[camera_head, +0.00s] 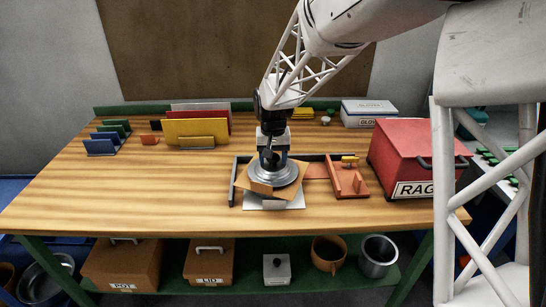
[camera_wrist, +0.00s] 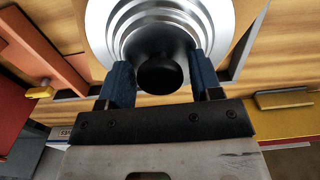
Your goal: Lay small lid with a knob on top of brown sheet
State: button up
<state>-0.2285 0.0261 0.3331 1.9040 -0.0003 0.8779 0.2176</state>
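The small lid (camera_head: 262,180) is a round, stepped silver disc with a dark knob (camera_wrist: 161,74). It lies over the brown sheet (camera_head: 261,189), whose corners and front edge show around it in the head view. The lid also shows in the wrist view (camera_wrist: 103,22). My gripper (camera_head: 269,157) is directly above the lid, pointing down. Its two blue fingers (camera_wrist: 161,82) stand on either side of the knob, with a slim gap at the right finger, so it looks open. The lid's underside contact with the sheet is hidden.
A pale plate (camera_head: 282,203) shows under the sheet, bordered by a dark frame (camera_head: 233,182). An orange fixture (camera_head: 346,183) and red box (camera_head: 410,150) stand to the right. Yellow and red panels (camera_head: 195,128) stand behind left. The table's left front is clear.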

aim_at(275, 157)
jog(key=shift+o, duration=0.7)
jog(key=shift+r, duration=0.1)
notch_tip(275, 157, up, 12)
dwell(0.3)
dwell(0.6)
jog(key=s+d+r+t, duration=0.1)
jog(key=s+d+r, duration=0.1)
jog(key=s+d, duration=0.5)
jog(key=s+d+r, duration=0.2)
jog(key=s+d, duration=0.1)
jog(key=s, duration=0.8)
jog(key=s+d+f, duration=0.2)
jog(key=s+d, duration=0.1)
jog(key=s, duration=0.6)
jog(key=s+d+f+t, duration=0.1)
jog(key=s+d+f, duration=0.1)
jog(key=s, duration=0.8)
jog(key=shift+d+f+t, duration=0.3)
jog(key=shift+d, duration=0.15)
